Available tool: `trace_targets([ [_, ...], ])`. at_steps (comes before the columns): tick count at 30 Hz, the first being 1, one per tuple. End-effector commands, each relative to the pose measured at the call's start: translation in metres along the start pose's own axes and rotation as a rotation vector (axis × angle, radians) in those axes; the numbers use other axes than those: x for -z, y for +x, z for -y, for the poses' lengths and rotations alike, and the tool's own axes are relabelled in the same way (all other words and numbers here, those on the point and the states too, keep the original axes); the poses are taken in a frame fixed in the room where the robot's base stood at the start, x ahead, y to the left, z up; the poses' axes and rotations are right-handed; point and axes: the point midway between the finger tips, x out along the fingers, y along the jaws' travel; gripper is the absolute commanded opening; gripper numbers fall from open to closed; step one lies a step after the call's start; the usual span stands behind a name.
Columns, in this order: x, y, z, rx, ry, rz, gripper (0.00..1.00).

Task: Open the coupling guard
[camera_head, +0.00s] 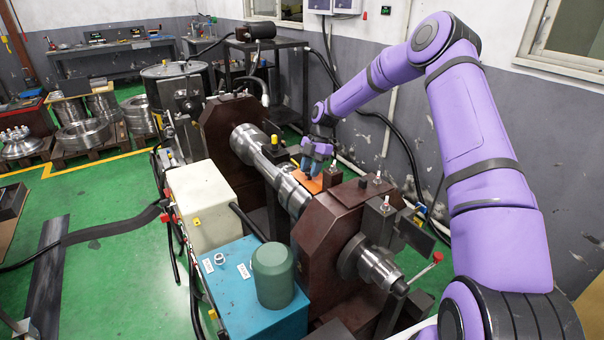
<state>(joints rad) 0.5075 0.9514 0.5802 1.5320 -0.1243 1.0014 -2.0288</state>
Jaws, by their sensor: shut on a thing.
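The coupling guard appears to be the small orange panel (314,185) beside the steel shaft (274,166), just behind the near brown housing (330,232). It looks low and close to the shaft, and its opening angle is too small to tell. My gripper (309,175) reaches down from above at the orange panel, at the end of my purple arm. It is shut on a small dark part at the panel, seemingly the guard's handle. The fingers and wrist hide the exact grip and part of the panel.
A teal box (243,290) with a green cylinder (273,275) and a cream box (208,205) stand left of the shaft. A red-knobbed lever (437,257) juts out at the near right. The grey wall (375,120) is close behind.

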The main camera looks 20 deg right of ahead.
Motion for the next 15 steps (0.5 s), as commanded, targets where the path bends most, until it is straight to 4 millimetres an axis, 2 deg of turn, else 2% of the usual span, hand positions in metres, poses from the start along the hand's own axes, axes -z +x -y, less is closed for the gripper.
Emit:
trace_targets([
  [7,-0.034,-0.011,0.009,-0.060,-0.024,-0.229,0.00],
  [15,-0.069,-0.013,0.018,-0.117,-0.056,-0.476,0.00],
])
